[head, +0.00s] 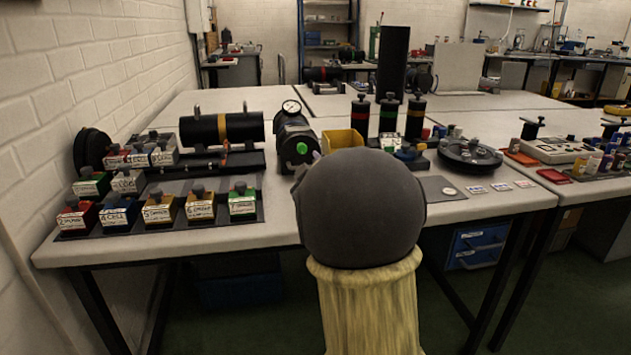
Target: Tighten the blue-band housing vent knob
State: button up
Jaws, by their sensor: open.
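I cannot make out a housing with a blue band. Three upright black housings with knobs on top stand at the table's middle: a red-band housing (360,115), a green-band housing (389,113) and a yellow-band housing (415,118). A small blue part (407,154) lies low in front of them, too small to identify. A large rounded part of my own arm fills the lower middle and hides the table behind it. My gripper does not show.
A black cylinder with an orange band (238,128) lies at left, beside a gauge unit (294,140). Labelled blocks (158,207) fill the left front. A yellow bin (341,140) and a round black plate (470,155) stand on the grey table (270,232).

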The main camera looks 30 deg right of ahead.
jog(key=v, duration=0.8)
jog(key=shift+p, duration=0.45)
jog(key=shift+r, duration=0.1)
jog(key=s+a+r+m+g+y+p, duration=0.2)
jog(key=s+a+r+g+p, duration=0.5)
jog(key=p, duration=1.1)
jog(key=s+a+r+m+g+y+p, duration=0.3)
jog(key=s+a+r+g+p, duration=0.4)
jog(key=s+p, duration=0.5)
jog(key=a+m+p, duration=0.1)
jog(key=p, duration=0.6)
jog(key=shift+s+a+r+g, duration=0.2)
jog(key=shift+s+a+g, duration=0.1)
jog(key=shift+g, duration=0.1)
